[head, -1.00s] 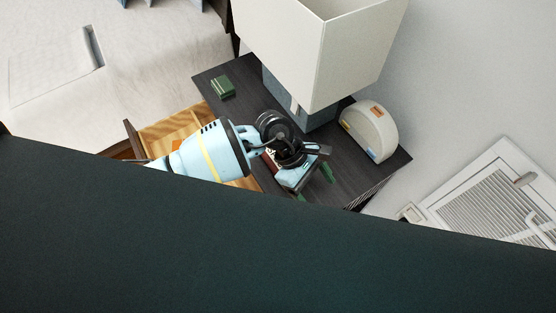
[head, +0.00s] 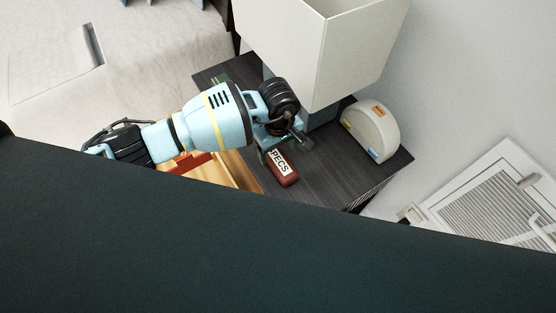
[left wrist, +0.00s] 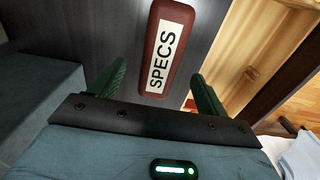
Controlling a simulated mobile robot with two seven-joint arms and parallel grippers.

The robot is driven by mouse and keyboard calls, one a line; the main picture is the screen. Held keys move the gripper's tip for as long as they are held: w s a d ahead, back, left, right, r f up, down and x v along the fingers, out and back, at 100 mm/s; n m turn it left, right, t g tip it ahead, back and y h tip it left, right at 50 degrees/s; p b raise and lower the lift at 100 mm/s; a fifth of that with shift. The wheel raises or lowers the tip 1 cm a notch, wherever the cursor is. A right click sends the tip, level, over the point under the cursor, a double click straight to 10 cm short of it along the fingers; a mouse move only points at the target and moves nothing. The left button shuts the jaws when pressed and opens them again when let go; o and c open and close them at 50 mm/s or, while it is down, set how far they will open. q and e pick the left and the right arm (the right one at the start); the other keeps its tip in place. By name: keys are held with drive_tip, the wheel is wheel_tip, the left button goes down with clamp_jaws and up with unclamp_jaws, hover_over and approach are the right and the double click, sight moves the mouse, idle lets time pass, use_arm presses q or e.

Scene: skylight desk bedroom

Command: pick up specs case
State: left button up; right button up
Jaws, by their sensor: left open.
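The specs case (head: 284,170) is a dark red, rounded case with a white label reading SPECS, lying on the dark nightstand top. In the left wrist view the specs case (left wrist: 163,42) lies ahead of the gap between the green fingers. My left gripper (head: 284,148) is open and empty, over the nightstand at the label end of the case, hiding part of that end in the head view. In the left wrist view the gripper (left wrist: 157,75) has its fingers apart, one to each side of the case's line. My right gripper is not in view.
A lamp with a large white shade (head: 325,50) stands behind the gripper, close to it. A cream rounded device (head: 370,130) is to the right. An open wooden drawer (head: 238,172) is below left. A large dark surface (head: 250,245) covers the lower head view.

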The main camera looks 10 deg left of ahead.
sight(278, 159)
use_arm(q)
drive_tip(key=shift+s+f, duration=0.1)
drive_tip(key=shift+f, duration=2.45)
drive_tip(key=shift+c, duration=0.5)
drive_tip(key=c, duration=1)
drive_tip(key=shift+a+r, duration=0.1)
drive_tip(key=shift+r, duration=0.05)
